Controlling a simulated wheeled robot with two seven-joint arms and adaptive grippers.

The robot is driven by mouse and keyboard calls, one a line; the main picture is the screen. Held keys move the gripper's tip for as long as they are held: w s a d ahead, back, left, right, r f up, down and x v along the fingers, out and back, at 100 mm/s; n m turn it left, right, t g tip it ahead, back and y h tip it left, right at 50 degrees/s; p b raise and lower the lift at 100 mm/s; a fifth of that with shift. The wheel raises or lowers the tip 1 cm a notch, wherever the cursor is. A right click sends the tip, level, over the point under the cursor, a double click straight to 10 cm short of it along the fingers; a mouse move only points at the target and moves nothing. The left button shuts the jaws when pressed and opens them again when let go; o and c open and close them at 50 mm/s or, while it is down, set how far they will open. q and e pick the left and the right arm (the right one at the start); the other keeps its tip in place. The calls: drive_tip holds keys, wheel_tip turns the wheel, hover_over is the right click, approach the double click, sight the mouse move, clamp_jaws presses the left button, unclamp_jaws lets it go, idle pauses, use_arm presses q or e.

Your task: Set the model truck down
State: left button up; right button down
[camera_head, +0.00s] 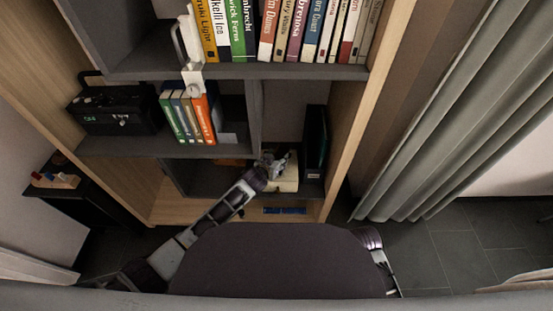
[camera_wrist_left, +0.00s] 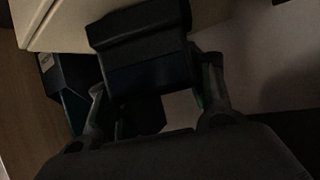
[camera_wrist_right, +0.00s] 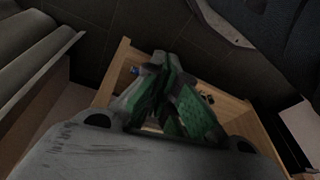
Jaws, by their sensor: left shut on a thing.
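The model truck (camera_wrist_left: 145,50) shows in the left wrist view as a dark, boxy shape with a bluish lower face. My left gripper (camera_wrist_left: 150,85) is shut on it, one finger on each side. In the head view my left gripper (camera_head: 270,162) reaches into the lower shelf compartment, at a cream box (camera_head: 288,178). There the truck is too small to make out, and I cannot tell whether it touches a surface. My right gripper (camera_wrist_right: 165,70) looks shut and empty in the right wrist view, its green-padded fingers close together.
The bookcase (camera_head: 345,120) holds books above and a black radio (camera_head: 117,110) on the middle shelf. Dark files (camera_head: 315,140) stand right of the cream box. A blue item (camera_head: 285,210) lies on the bottom board. A grey curtain (camera_head: 450,110) hangs right; the floor (camera_head: 450,255) there is clear.

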use_arm(q)
drive_tip(key=shift+f, duration=0.1)
drive_tip(key=o, duration=1.2)
drive_tip(key=shift+o, duration=0.2)
use_arm(e)
drive_tip(key=shift+w, duration=0.1)
use_arm(q)
drive_tip(key=shift+s, duration=0.1)
use_arm(e)
drive_tip(key=shift+r, duration=0.1)
